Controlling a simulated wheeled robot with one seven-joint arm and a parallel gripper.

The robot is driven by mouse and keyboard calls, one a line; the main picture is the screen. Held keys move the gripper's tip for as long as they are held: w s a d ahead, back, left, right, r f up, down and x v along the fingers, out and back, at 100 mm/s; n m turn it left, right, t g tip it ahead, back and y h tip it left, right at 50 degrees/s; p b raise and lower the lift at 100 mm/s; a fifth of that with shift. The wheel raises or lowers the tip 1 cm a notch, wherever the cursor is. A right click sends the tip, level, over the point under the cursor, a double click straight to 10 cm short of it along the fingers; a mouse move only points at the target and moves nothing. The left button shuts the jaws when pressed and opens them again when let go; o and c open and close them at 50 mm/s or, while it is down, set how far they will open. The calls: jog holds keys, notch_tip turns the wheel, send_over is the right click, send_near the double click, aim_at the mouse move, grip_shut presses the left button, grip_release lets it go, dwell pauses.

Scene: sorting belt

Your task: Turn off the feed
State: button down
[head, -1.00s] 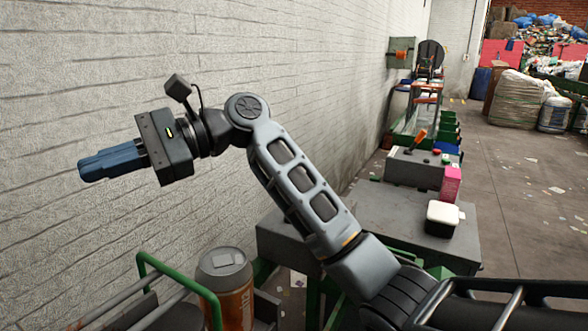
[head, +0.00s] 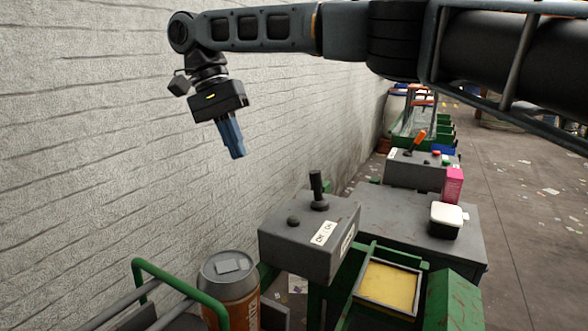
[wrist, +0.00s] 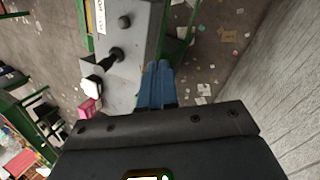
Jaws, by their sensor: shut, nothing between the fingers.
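A grey control box (head: 310,240) stands in the middle of the head view, with an upright black lever (head: 317,186), a small black knob (head: 293,221) and a white label (head: 324,233) whose words I cannot read surely. The box (wrist: 140,45), lever (wrist: 113,54) and knob (wrist: 124,21) also show in the wrist view. My gripper (head: 238,156) is shut and empty, its blue fingers pointing down, above and left of the lever and apart from it. The fingers (wrist: 159,66) also show in the wrist view.
A white brick wall (head: 100,130) runs along the left. A white tub with a black base (head: 446,217) and a pink carton (head: 453,186) stand on a grey surface behind the control box. An orange can (head: 230,290) and green rails (head: 180,284) are in front.

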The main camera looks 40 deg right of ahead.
aim_at(318, 187)
jog(key=d+r+h, duration=0.1)
jog(key=d+r, duration=0.2)
jog(key=d, duration=0.1)
jog(key=shift+m, duration=0.4)
jog(key=s+d+f, duration=0.1)
jog(key=s+f, duration=0.1)
jog(key=s+d+f+b, duration=0.1)
jog(key=s+d+f, duration=0.1)
jog(key=f, duration=0.1)
jog(key=s+d+f+b, duration=0.1)
jog(key=f, duration=0.2)
jog(key=shift+s+d+f, duration=0.15)
jog(key=shift+s+d, duration=0.05)
jog(key=shift+s, duration=0.2)
jog(key=shift+s+d, duration=0.35)
jog(key=shift+s, duration=0.35)
jog(key=shift+d, duration=0.1)
jog(key=shift+s+r+t+b, duration=0.2)
jog(key=shift+r+t+b, duration=0.1)
jog(key=shift+t, duration=0.1)
